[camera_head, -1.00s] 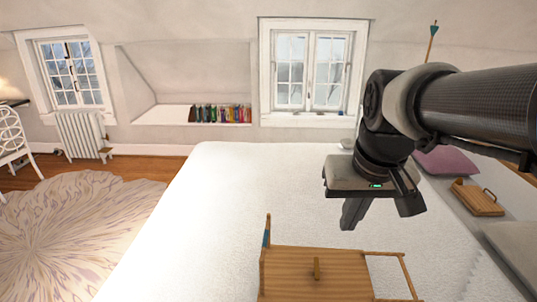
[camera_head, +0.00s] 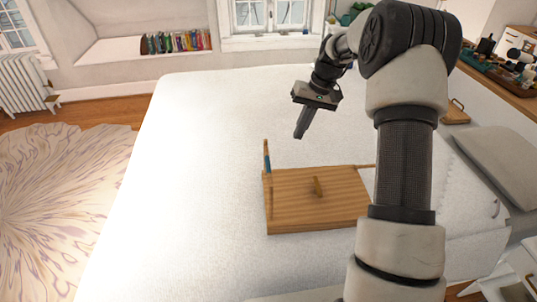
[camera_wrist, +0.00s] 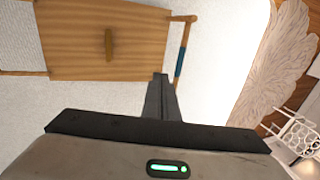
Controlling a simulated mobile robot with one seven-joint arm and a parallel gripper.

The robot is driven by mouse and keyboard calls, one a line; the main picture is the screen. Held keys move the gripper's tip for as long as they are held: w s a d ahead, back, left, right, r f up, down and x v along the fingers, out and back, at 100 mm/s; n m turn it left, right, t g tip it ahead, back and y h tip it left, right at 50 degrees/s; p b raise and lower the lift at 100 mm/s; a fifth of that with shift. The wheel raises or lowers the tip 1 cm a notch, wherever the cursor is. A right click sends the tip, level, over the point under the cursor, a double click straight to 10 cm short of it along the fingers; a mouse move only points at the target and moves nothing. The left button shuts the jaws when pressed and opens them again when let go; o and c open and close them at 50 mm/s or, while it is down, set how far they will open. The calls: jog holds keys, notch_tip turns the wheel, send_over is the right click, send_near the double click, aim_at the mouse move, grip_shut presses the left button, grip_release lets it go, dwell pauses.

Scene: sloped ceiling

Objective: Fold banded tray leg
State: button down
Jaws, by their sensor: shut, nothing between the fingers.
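A wooden tray (camera_head: 315,205) lies on the white bed, with a small upright wooden piece (camera_head: 318,187) on its middle. A leg with a blue band (camera_head: 267,158) stands up at the tray's left end in the head view. In the wrist view the tray (camera_wrist: 75,45) is at the top, and the banded leg (camera_wrist: 181,58) is at its right end. My gripper (camera_head: 299,135) is shut and empty, pointing down beyond the tray's far edge and a little right of the banded leg. In the wrist view its fingertips (camera_wrist: 161,78) appear near that leg's corner, apparently apart from it.
The bed (camera_head: 190,150) is clear left of the tray. My arm hides the tray's right end. A grey pillow (camera_head: 497,160) lies at the right, and a cluttered counter (camera_head: 515,75) stands behind it. Books (camera_head: 175,42) sit in the wall niche.

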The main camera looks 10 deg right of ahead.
aim_at(268, 178)
jog(key=shift+w+f, duration=0.2)
jog(key=shift+f, duration=0.2)
jog(key=shift+d, duration=0.1)
jog(key=a+f+p, duration=0.1)
jog(key=a+f, duration=0.6)
jog(key=f, duration=0.3)
jog(key=shift+w+f, duration=0.15)
jog(key=shift+f, duration=0.05)
